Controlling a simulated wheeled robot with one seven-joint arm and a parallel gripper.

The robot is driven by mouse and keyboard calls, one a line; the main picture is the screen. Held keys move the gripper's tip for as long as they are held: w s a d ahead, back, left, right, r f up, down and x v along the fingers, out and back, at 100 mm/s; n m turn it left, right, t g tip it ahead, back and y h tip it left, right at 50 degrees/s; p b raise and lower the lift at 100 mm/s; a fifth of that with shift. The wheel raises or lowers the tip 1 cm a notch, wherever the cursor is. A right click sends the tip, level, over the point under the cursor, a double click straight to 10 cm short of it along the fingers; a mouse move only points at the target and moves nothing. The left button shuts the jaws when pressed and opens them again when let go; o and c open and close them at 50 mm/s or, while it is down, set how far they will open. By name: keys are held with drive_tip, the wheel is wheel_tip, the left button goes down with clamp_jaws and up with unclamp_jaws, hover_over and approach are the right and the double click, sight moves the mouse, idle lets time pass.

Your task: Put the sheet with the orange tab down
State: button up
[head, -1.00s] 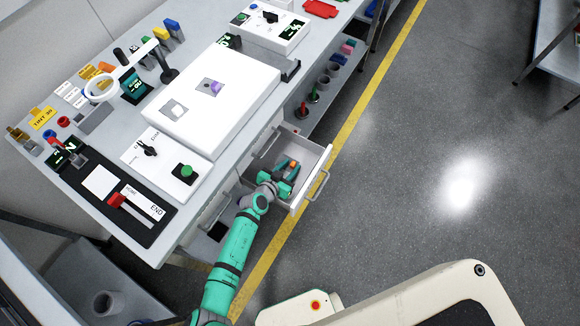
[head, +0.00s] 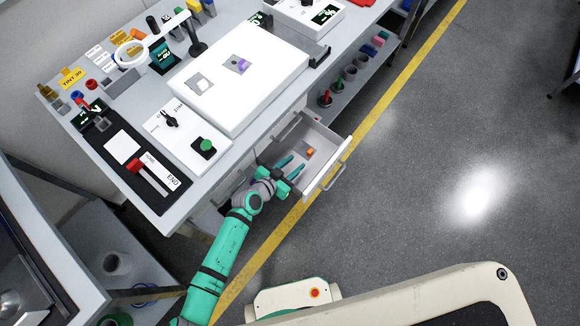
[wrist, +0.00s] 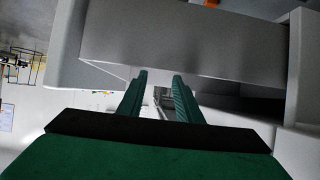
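The sheet with the orange tab (head: 310,152) lies inside the open drawer (head: 334,139) below the bench. It looks small and grey, and its tab is bright orange. A bit of orange (wrist: 211,3) also shows at the top edge of the wrist view. My gripper (head: 297,162) is at the drawer's near left side, a short way from the tab. Its two teal fingers are apart with nothing between them, as the wrist view (wrist: 160,75) also shows. The drawer's front panel fills much of the wrist view.
On the bench, a white light panel (head: 215,110) carries a grey sheet (head: 199,83) and one with a purple tab (head: 242,66). A switch box with a green button (head: 204,146) and a black slider board (head: 115,171) stand nearer. A shelf with cups (head: 350,72) lies beyond the drawer.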

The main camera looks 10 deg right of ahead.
drive_tip(key=shift+v, duration=1.05)
drive_tip(key=shift+s, duration=0.1)
drive_tip(key=shift+a, duration=0.15)
drive_tip(key=s+a+r+n+t+y, duration=0.2)
drive_tip(key=s+a+r+y, duration=0.1)
drive_tip(key=s+a, duration=0.4)
drive_tip(key=s+a+r+n+t+y, duration=0.25)
drive_tip(key=s+a, duration=0.35)
drive_tip(key=s, duration=0.4)
drive_tip(key=s+d+r+n+t+y, duration=0.1)
drive_tip(key=s+d+r+n+y, duration=0.1)
drive_tip(key=s+r, duration=0.3)
drive_tip(key=s+d+r+n+t+y, duration=0.1)
drive_tip(key=s+r+n, duration=0.3)
drive_tip(key=r, duration=0.6)
drive_tip(key=shift+s+d+r+t+y, duration=0.35)
drive_tip(key=shift+s+t+y, duration=0.25)
drive_tip(key=shift+s, duration=0.25)
